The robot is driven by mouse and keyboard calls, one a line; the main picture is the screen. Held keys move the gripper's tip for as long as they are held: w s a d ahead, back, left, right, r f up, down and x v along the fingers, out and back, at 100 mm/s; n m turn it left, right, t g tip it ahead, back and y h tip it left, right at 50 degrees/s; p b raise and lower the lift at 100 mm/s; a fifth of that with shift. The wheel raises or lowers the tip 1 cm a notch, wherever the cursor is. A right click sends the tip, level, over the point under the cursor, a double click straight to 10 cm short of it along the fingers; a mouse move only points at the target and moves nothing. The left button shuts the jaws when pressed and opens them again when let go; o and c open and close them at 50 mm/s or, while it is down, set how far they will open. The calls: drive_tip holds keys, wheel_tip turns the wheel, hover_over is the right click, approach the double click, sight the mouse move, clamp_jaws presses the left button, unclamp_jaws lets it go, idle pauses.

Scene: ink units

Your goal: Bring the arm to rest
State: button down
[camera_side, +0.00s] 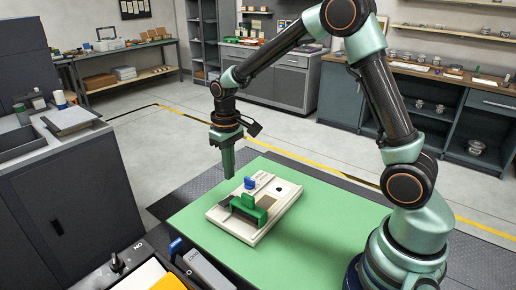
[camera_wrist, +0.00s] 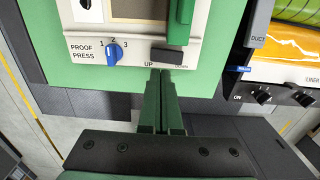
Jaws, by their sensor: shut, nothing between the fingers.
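My gripper (camera_side: 228,174) hangs pointing down beside the proof press, above the green work surface (camera_side: 320,215). In the wrist view its two green fingers (camera_wrist: 164,88) lie together, shut and empty. The cream proof press (camera_side: 272,215) lies on the green surface and carries a green part (camera_side: 249,209) and a blue part (camera_side: 250,183). In the wrist view its panel (camera_wrist: 85,38) has a blue dial (camera_wrist: 111,53) marked 1, 2, 3, and a dark switch (camera_wrist: 166,55) by the word UP. The fingertips appear just below that switch in the picture; contact cannot be told.
A unit with an orange-yellow part (camera_wrist: 285,45) and black knobs (camera_wrist: 263,97) stands at the right in the wrist view. A grey cabinet (camera_side: 70,190) stands left of the green surface in the side view. The green surface is bare right of the press.

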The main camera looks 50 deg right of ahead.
drive_tip(key=shift+r, duration=0.1)
drive_tip(key=s+r+t, duration=0.5)
drive_tip(key=s+r, duration=0.8)
drive_tip(key=s, duration=0.1)
drive_tip(key=shift+s+a+r+t, duration=0.3)
drive_tip(key=shift+s+a+r, duration=0.1)
drive_tip(key=shift+a, duration=0.05)
